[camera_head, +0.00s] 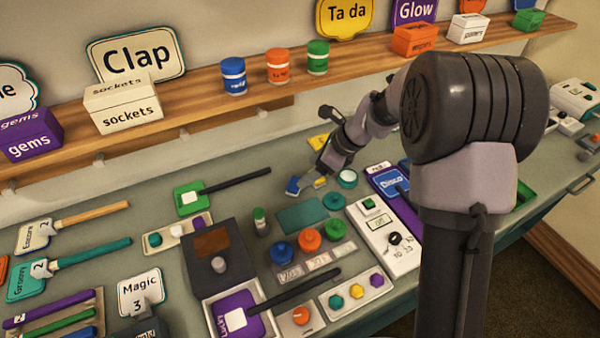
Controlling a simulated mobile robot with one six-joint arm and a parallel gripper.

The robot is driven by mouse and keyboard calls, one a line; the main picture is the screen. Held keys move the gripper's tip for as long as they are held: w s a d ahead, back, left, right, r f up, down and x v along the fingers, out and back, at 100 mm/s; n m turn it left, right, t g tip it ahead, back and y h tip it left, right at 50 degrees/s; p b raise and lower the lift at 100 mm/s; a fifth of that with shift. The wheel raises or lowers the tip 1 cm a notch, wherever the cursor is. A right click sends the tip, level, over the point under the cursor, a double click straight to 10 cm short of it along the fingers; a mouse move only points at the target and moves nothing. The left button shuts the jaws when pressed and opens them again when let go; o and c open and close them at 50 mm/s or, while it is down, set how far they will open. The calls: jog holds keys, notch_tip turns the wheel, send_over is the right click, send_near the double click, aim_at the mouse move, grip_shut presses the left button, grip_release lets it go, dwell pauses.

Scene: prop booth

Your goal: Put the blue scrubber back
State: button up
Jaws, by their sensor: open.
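A small blue block (293,186), which looks like the blue scrubber, is on the grey-green table just left of my gripper. My gripper (318,172) is open, low over the back part of the table, with its jaws pointing down and left. It appears close to the blue block; I cannot tell whether they touch. A small yellow piece (320,183) shows just below the jaws. A flat teal mat (302,215) lies in front of the blue block, with nothing on it.
Blue (282,252), orange (309,240) and green (334,229) knobs stand in front of the mat. A white control panel (382,222) and a dark box (215,262) flank them. A wooden shelf (200,100) runs behind.

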jog(key=s+d+r+n+t+h, duration=0.1)
jog(key=s+r+n+h, duration=0.1)
jog(key=s+r+n, duration=0.9)
jog(key=s+d+r+n+t+h, duration=0.1)
jog(key=s+r+n, duration=0.2)
jog(key=s, duration=0.6)
jog(key=s+d+r+n+t+h, duration=0.1)
jog(key=s+r+n, duration=0.2)
jog(key=s, duration=0.7)
jog(key=shift+s+d+r+n+p, duration=0.3)
jog(key=shift+n+p, duration=0.15)
jog(key=shift+n, duration=0.45)
jog(key=shift+f, duration=0.1)
jog(key=shift+f+b, duration=0.4)
jog(key=shift+b, duration=0.15)
